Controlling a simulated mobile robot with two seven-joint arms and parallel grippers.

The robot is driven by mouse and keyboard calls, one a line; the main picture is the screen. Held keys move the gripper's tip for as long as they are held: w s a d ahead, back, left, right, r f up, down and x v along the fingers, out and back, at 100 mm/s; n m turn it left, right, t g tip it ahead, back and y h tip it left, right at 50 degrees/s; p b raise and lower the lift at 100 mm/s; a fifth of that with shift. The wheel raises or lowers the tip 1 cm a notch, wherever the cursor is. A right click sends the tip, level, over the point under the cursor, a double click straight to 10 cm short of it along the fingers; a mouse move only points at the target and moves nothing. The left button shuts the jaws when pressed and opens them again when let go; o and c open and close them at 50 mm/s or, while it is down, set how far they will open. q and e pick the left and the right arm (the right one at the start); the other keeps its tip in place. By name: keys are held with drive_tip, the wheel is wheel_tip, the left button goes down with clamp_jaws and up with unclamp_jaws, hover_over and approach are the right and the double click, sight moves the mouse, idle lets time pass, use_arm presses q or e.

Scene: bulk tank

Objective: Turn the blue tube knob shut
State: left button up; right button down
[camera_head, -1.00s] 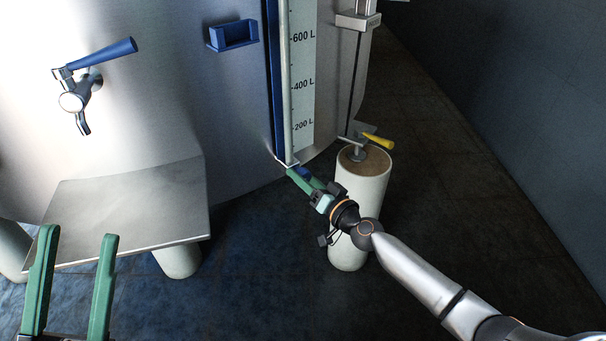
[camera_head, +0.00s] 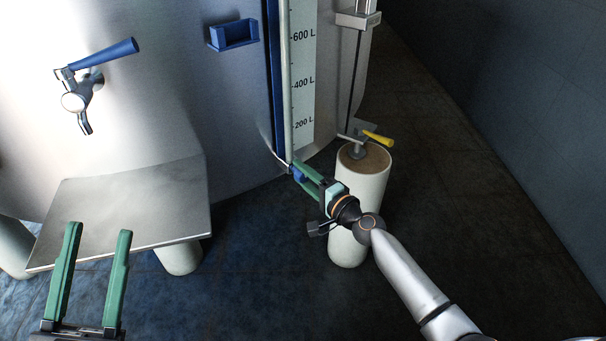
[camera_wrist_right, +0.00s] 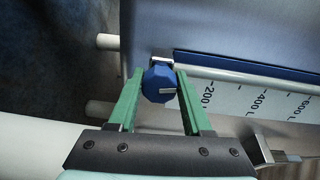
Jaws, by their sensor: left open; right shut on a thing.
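The blue tube knob (camera_wrist_right: 158,86) sits at the foot of the level tube (camera_wrist_right: 240,76). It is a faceted blue cap with a pale mark on its face. My right gripper (camera_wrist_right: 160,78) is shut on the knob, one green finger on each side. In the head view the knob (camera_head: 299,175) is small and partly hidden between the green fingers of the right gripper (camera_head: 304,171). My left gripper (camera_head: 98,230) is open and empty at the lower left, in front of the metal step plate.
The steel tank (camera_head: 170,130) fills the back left, with a blue-handled tap (camera_head: 106,53) and a blue bracket (camera_head: 233,35). A pale post (camera_head: 362,190) stands close beside my right gripper, near a yellow lever (camera_head: 377,138). Dark floor is clear at right.

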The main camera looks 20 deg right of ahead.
use_arm(q)
drive_tip(key=shift+w+f+n+y, duration=0.25)
drive_tip(key=shift+f+n+y, duration=0.05)
drive_tip(key=shift+f, duration=0.1)
use_arm(e)
drive_tip(key=shift+m, duration=1.1)
drive_tip(key=shift+f, duration=0.1)
drive_tip(key=shift+c, duration=1.8)
unclamp_jaws()
